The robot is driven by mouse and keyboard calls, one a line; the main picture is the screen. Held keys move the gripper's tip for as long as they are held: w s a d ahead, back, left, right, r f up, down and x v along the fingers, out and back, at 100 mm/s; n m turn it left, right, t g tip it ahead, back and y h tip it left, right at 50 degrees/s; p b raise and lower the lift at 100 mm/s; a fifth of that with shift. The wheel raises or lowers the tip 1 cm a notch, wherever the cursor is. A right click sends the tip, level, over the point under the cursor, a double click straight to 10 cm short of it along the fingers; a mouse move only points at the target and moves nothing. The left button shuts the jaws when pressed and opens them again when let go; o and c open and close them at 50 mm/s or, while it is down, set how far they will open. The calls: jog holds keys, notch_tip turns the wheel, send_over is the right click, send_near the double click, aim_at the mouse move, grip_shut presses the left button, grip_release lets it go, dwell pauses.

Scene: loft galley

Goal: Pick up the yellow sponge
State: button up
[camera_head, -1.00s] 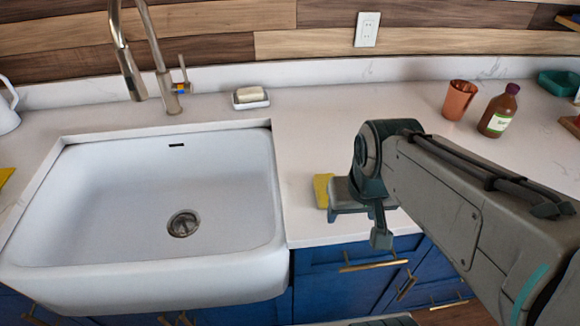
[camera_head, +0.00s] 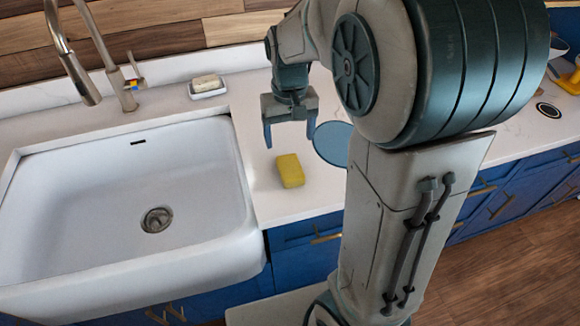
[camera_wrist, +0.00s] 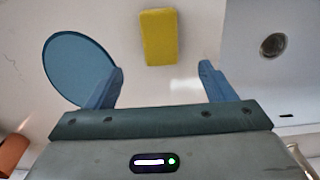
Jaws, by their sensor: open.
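The yellow sponge (camera_head: 290,170) lies flat on the white counter, just right of the sink, near the front edge. In the wrist view the sponge (camera_wrist: 159,37) shows whole, beyond the fingertips and roughly centred between them. My gripper (camera_head: 290,143) is open and empty, with its fingers pointing down. It is above the counter, behind the sponge and apart from it. In the wrist view my gripper (camera_wrist: 161,78) has its two blue-grey fingers spread wide.
The white sink (camera_head: 130,200) is left of the sponge. A round blue-grey disc (camera_head: 332,143) lies on the counter just right of the sponge. A soap dish (camera_head: 208,90) with soap stands at the back. An orange cup (camera_wrist: 12,152) shows in the wrist view.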

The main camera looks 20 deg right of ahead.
send_over(290, 166)
jog(key=f, duration=0.5)
jog(key=shift+w+d, duration=0.1)
jog(key=shift+w, duration=0.25)
jog(key=shift+s+f+p, duration=0.2)
jog(key=shift+f, duration=1.2)
jog(key=shift+s+f+p, duration=0.15)
jog(key=shift+f, duration=1.2)
jog(key=c, duration=1)
